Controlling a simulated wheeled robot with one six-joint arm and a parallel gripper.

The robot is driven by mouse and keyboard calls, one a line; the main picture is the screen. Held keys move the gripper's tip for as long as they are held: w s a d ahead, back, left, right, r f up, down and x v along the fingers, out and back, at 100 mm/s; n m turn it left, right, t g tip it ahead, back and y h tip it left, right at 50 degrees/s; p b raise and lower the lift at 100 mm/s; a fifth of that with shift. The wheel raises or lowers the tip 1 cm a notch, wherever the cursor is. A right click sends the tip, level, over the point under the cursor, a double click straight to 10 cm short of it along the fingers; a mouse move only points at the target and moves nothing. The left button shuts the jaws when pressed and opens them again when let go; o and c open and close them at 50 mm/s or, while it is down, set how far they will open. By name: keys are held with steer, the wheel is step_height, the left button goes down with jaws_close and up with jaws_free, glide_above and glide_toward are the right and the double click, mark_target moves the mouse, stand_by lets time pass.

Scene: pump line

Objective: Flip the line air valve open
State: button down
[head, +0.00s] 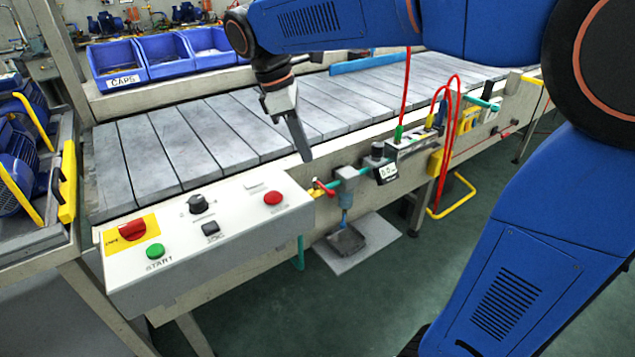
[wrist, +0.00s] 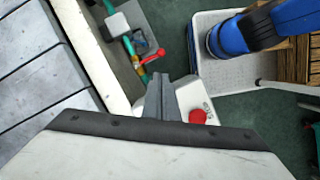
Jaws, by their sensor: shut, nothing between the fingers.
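The line air valve has a small red lever (head: 324,187) on the teal air pipe, just right of the control box in the head view. The red lever (wrist: 154,54) also shows in the wrist view, sticking out at an angle across the pipe beside a brass-coloured body. My gripper (head: 304,157) hangs pointing down above the conveyor's near edge, up and left of the lever in the head view. Its fingers (wrist: 163,84) are shut and empty, apart from the lever. In the wrist view the lever lies just beyond the fingertips.
The control box (head: 205,240) with a red button (head: 273,198) and green start button (head: 155,251) stands left of the valve. A filter (head: 347,186) and gauge (head: 386,171) sit right of it. The slatted conveyor (head: 215,135) is clear. Blue bins (head: 115,62) stand behind.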

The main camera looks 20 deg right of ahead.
mark_target(318, 183)
steer(key=shift+f, duration=0.1)
steer(key=x, duration=1)
steer(key=shift+d+n, duration=0.35)
steer(key=shift+n, duration=0.35)
stand_by(0.4)
steer(key=w+d+n+t+y, duration=0.1)
steer(key=w+d+n+t, duration=0.2)
steer(key=n, duration=0.9)
steer(key=d, duration=0.2)
steer(key=shift+d+n+t, duration=0.3)
steer(key=shift+t, duration=0.1)
steer(key=shift+a, duration=0.1)
steer(key=shift+w+a, duration=0.2)
steer(key=shift+a, duration=0.45)
